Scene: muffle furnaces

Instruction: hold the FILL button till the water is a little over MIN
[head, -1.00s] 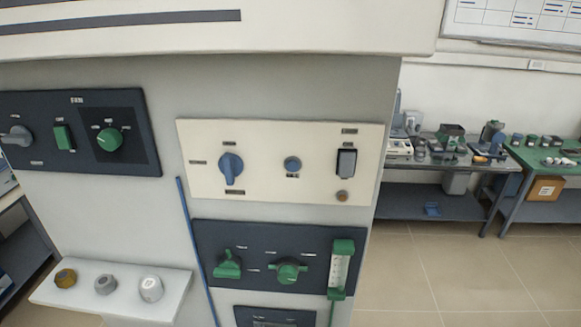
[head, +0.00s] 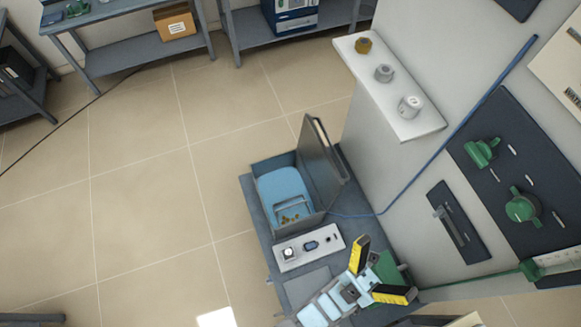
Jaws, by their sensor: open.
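My gripper (head: 378,272) is in the lower middle of the head view, its yellow-tipped fingers spread apart with nothing between them. Left of it is a white control strip (head: 322,243) with a round pale button (head: 289,253), a blue-and-dark control (head: 311,245) and a small dark one. No lettering on it is readable, so I cannot tell which is FILL. Behind the strip is an open grey box (head: 262,165) with a light-blue interior (head: 283,190). I cannot make out a water level or MIN mark. A sight gauge (head: 556,262) with a green fitting is partly visible at the right edge.
The box and strip stand on a grey stand (head: 252,205) beside the furnace cabinet. The box's raised lid (head: 322,165) stands between its interior and the cabinet. A blue tube (head: 450,135) runs down the cabinet. Open tiled floor lies left.

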